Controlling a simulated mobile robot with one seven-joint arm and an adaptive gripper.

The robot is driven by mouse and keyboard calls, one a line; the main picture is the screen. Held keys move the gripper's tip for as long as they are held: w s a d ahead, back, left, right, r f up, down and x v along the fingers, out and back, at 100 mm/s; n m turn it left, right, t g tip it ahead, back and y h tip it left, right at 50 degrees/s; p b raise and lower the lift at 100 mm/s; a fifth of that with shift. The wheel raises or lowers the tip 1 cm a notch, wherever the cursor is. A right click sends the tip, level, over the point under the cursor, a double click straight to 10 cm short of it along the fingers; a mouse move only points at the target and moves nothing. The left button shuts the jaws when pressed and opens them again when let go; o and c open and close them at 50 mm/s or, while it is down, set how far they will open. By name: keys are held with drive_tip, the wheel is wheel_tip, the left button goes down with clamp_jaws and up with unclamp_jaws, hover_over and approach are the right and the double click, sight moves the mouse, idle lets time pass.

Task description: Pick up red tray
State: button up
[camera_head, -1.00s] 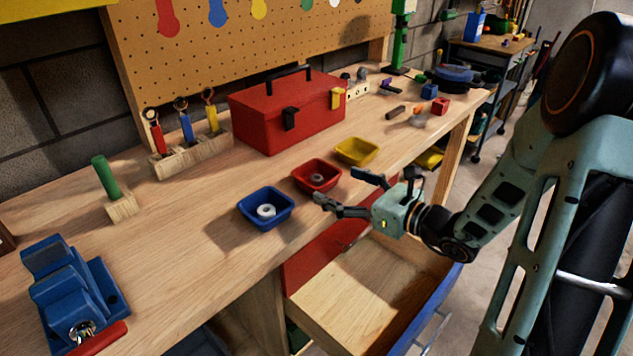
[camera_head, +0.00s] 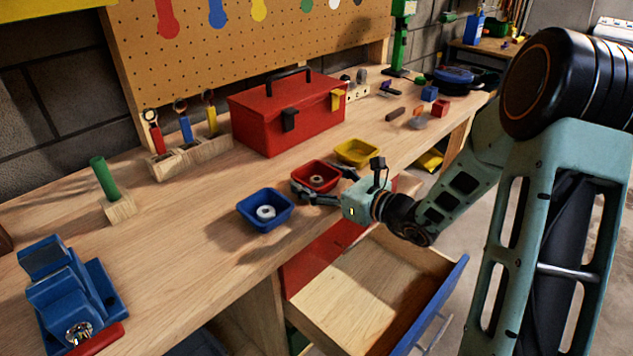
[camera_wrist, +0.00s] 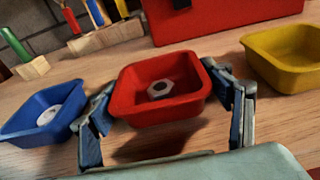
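The red tray (camera_head: 315,176) sits on the wooden workbench between the blue tray and the yellow tray. A grey nut (camera_wrist: 160,88) lies in it. My gripper (camera_head: 318,188) is at the tray's front side, low over the bench. In the wrist view the red tray (camera_wrist: 158,112) lies between the two spread fingers of my gripper (camera_wrist: 165,108), one finger at its left side and one at its right. The fingers are open; whether either touches the tray I cannot tell.
The blue tray (camera_head: 265,223) with a white ring is close on the left; the yellow tray (camera_head: 357,151) is close on the right. A red toolbox (camera_head: 290,115) stands behind. An open drawer (camera_head: 375,290) juts out below the bench edge.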

drive_tip(key=c, duration=0.8)
drive_tip(key=shift+r, duration=0.1)
drive_tip(key=shift+c, duration=0.2)
drive_tip(key=shift+r, duration=0.55)
wheel_tip(320, 180, up, 2)
drive_tip(key=shift+r+p, duration=0.15)
drive_tip(key=shift+p, duration=0.3)
drive_tip(key=s+d+r+p, duration=0.1)
drive_tip(key=s+d+r, duration=0.2)
drive_tip(key=s+r, duration=0.25)
drive_tip(key=s+d+r+p, duration=0.2)
drive_tip(key=s+d+r, duration=0.15)
drive_tip(key=s, duration=0.35)
drive_tip(key=w+d+f+n+g+y, duration=0.1)
drive_tip(key=w+d+f, duration=0.15)
drive_tip(key=f, duration=0.35)
drive_tip(key=w+d+f+n+g+y, duration=0.1)
drive_tip(key=d+f, duration=0.3)
drive_tip(key=f, duration=0.2)
wheel_tip(320, 180, up, 10)
drive_tip(key=p, duration=1.6)
drive_tip(key=shift+a+r, duration=0.15)
drive_tip(key=shift+a, duration=0.1)
